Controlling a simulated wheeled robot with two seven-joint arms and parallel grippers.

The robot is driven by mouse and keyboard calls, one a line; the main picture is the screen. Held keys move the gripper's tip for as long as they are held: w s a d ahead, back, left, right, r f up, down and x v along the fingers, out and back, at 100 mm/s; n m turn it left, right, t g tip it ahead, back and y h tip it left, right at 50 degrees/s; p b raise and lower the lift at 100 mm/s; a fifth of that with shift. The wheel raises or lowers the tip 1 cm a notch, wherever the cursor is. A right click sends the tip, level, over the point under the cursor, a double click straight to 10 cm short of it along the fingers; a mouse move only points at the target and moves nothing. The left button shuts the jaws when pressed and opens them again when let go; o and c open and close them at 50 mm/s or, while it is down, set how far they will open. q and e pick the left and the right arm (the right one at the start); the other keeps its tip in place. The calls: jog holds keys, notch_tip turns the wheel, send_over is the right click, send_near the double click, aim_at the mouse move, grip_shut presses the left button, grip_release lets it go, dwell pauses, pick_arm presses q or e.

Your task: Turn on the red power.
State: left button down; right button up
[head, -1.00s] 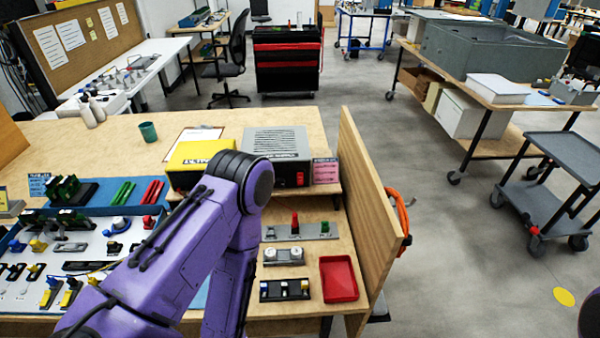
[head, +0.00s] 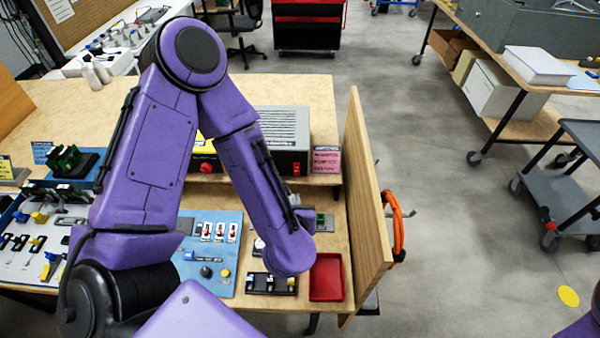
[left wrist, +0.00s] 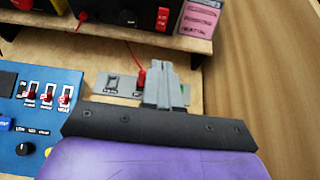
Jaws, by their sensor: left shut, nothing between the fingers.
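My left gripper (left wrist: 165,75) is shut and empty in the left wrist view, over a grey switch strip (left wrist: 101,85). A red lever (left wrist: 141,79) stands on that strip, just left of the fingers; I cannot tell whether they touch. A bit of green shows right of the fingers. A red rocker switch (left wrist: 163,18) is on the front of the grey vented box, farther back; in the head view the box (head: 277,135) also shows its red switch (head: 296,168). In the head view, my left forearm hides the red lever and most of the gripper. My right gripper is out of view.
A blue panel with red switches (head: 216,240) lies left of the strip. A black switch block (head: 270,284) and a red tray (head: 326,278) are near the front edge. An upright wooden board (head: 368,210) closes the right side. A pink label (head: 326,160) stands beside the box.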

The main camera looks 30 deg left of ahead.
pick_arm(q)
send_near(296, 174)
jog(key=x, duration=0.6)
jog(key=shift+w+a, duration=0.1)
jog(key=shift+a, duration=0.05)
jog(key=shift+w+a, duration=0.1)
jog(key=shift+w, duration=0.05)
jog(key=shift+f, duration=0.1)
